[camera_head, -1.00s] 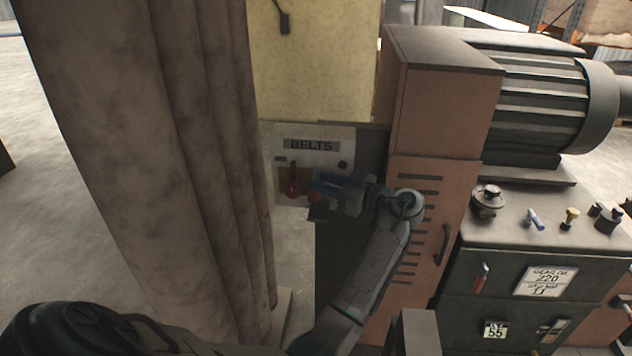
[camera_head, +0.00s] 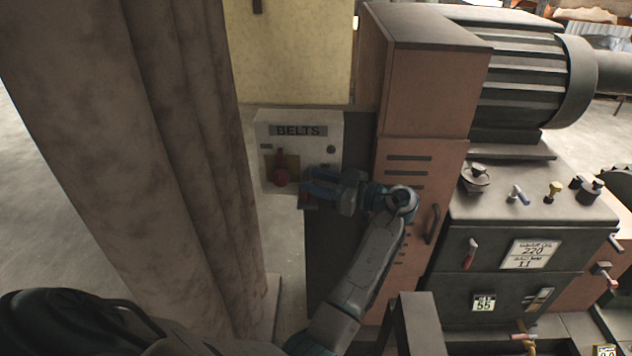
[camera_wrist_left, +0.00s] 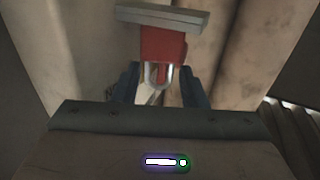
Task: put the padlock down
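The padlock (camera_wrist_left: 162,48) has a red body and a silver U-shaped shackle. In the left wrist view it sits between the two blue fingers of my left gripper (camera_wrist_left: 160,86), shackle toward the palm; a grey bar crosses its far end. In the head view my left gripper (camera_head: 308,187) is in front of the lower right of the BELTS panel, and only a small red bit of the padlock (camera_head: 308,196) shows beneath the fingers. The padlock appears held in the air, with no support visible under it. My right gripper is out of view.
The pale BELTS panel (camera_head: 299,150) carries a red switch handle (camera_head: 281,173) just left of my gripper. A thick column (camera_head: 150,160) stands left. An orange-brown cabinet (camera_head: 415,110) and a dark machine top with knobs (camera_head: 535,200) are on the right.

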